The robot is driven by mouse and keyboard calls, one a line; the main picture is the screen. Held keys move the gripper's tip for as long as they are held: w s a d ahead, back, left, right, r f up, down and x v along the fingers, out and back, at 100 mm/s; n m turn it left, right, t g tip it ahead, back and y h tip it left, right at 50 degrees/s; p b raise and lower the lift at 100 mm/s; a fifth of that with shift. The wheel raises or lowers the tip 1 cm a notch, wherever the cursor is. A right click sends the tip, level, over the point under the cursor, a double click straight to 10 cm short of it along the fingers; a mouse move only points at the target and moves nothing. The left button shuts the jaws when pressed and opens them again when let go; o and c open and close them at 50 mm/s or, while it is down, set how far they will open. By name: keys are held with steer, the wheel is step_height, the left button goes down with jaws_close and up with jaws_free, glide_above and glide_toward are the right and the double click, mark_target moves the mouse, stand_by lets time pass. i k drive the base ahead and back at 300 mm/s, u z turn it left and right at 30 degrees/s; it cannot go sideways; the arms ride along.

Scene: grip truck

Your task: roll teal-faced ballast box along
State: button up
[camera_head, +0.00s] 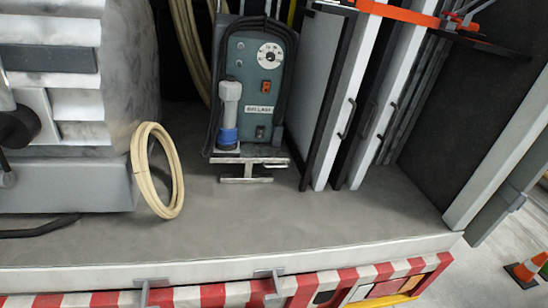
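The teal-faced ballast box (252,85) stands upright on the grey truck bed, a little left of the middle of the view. Its teal front has a white dial, an orange switch and a label that appears to read "BALLAST". A grey and blue plug (229,110) sits on the left of its face. A metal T-shaped handle (245,180) sticks out at its base toward me. The box's back and underside are hidden. My gripper does not show in this view.
A coiled cream hose (160,170) and a large grey machine (75,130) stand left of the box. White upright panels (350,100) stand close on its right. The bed (260,225) in front is clear to the edge, with grey brackets below. A traffic cone (525,272) stands outside.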

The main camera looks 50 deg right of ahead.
mark_target(242, 43)
steer(key=z, duration=0.25)
steer(key=i, duration=1.3)
steer(key=z, duration=0.35)
